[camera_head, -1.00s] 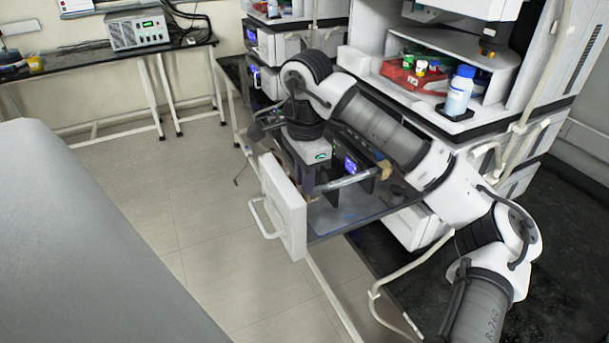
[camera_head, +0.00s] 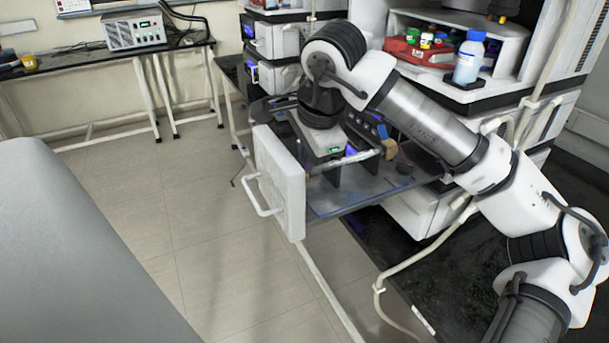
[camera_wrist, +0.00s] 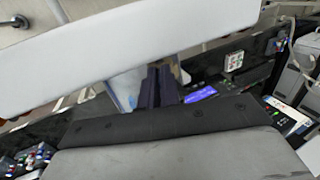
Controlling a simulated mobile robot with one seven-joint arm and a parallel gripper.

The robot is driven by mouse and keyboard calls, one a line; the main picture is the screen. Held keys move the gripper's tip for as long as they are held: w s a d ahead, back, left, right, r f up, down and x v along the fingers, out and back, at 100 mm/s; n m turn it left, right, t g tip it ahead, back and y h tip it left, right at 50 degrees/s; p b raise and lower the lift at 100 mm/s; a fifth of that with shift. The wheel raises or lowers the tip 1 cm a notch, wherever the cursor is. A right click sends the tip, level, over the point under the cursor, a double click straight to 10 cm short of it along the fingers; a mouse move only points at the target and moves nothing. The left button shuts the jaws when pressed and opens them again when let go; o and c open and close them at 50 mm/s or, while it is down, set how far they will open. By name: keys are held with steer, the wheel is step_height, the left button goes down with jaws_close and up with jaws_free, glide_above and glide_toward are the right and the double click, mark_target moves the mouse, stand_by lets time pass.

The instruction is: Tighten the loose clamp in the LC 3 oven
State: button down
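The pulled-out oven drawer, with a white front (camera_head: 280,185) and handle, stands open below the instrument stack. I cannot read an LC 3 label. A silver column (camera_head: 352,166) lies across dark uprights in the drawer, with a tan piece (camera_head: 389,150) at its right end. I cannot single out the loose clamp. My gripper (camera_head: 325,165) points down over the drawer's left part, behind its front; its fingertips are mostly hidden. In the wrist view, two dark purplish upright parts (camera_wrist: 160,88) stand close together near a lit blue display (camera_wrist: 200,94); whether these are my fingers is unclear.
A blue-capped bottle (camera_head: 468,60) and a red tray (camera_head: 413,54) with small vials stand on the shelf at right. A pale tube (camera_head: 405,262) hangs at the drawer's right. A grey rounded surface (camera_head: 75,250) fills the lower left. Open floor lies between.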

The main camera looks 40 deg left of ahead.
steer(key=y+b, duration=0.1)
steer(key=b, duration=0.1)
steer(key=d+f+t+y+b, duration=0.1)
steer(key=b, duration=0.2)
steer(key=y+b, duration=0.1)
steer(key=b, duration=0.2)
steer(key=shift+s+d+f+t+y, duration=0.25)
steer(key=shift+s+f+t+y, duration=0.05)
steer(key=shift+t, duration=0.1)
steer(key=shift+d+r+y+b, duration=0.1)
steer(key=shift+y+b, duration=0.3)
steer(key=shift+b, duration=0.6)
steer(key=shift+s+r, duration=0.1)
steer(key=c, duration=1.6)
jaws_free()
steer(key=v, duration=1.3)
steer(key=shift+s+d+r, duration=0.15)
steer(key=shift+s+d, duration=0.1)
steer(key=shift+d, duration=0.15)
